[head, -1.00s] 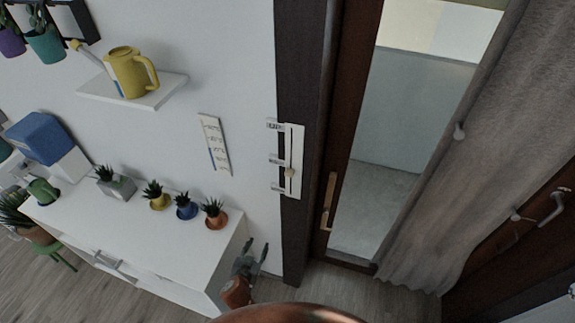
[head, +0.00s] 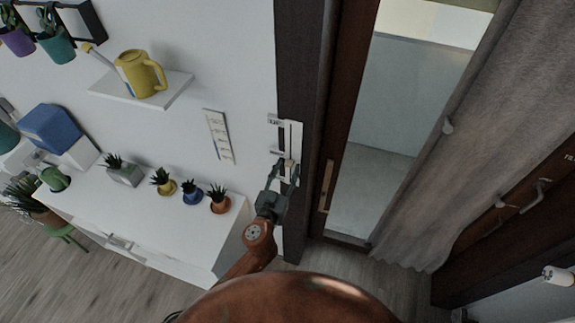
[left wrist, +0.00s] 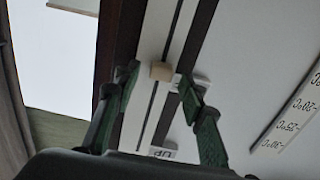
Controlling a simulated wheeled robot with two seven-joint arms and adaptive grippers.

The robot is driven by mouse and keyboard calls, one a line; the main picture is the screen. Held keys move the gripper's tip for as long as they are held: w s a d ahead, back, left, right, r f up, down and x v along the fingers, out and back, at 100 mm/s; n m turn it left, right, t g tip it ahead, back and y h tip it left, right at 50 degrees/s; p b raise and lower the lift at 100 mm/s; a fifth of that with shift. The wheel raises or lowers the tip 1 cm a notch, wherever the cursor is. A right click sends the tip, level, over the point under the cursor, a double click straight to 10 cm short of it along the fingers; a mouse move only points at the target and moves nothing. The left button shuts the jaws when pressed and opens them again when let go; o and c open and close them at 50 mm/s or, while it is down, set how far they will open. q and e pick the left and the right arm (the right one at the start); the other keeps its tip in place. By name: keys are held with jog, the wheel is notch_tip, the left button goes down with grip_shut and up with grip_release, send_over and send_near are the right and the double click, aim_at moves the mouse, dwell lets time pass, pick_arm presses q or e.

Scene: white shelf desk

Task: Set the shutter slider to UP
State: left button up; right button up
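The "UP" label (left wrist: 161,152) reads upside down at the bottom of the left wrist view. My left gripper (head: 287,168) is open, with one finger on each side of the knob. In the left wrist view its fingertips (left wrist: 157,77) show narrow gaps to the knob. My right gripper is not in view.
A thermometer-like scale (head: 218,135) hangs on the wall left of the slider. A white cabinet (head: 140,223) with small potted plants stands below. The door handle (head: 327,186) is close to the right. A shelf (head: 160,92) holds a yellow watering can (head: 140,74).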

pick_arm(q)
jog(key=shift+w+d, duration=0.15)
jog(key=shift+w, duration=0.45)
jog(key=shift+c, duration=0.6)
grip_shut()
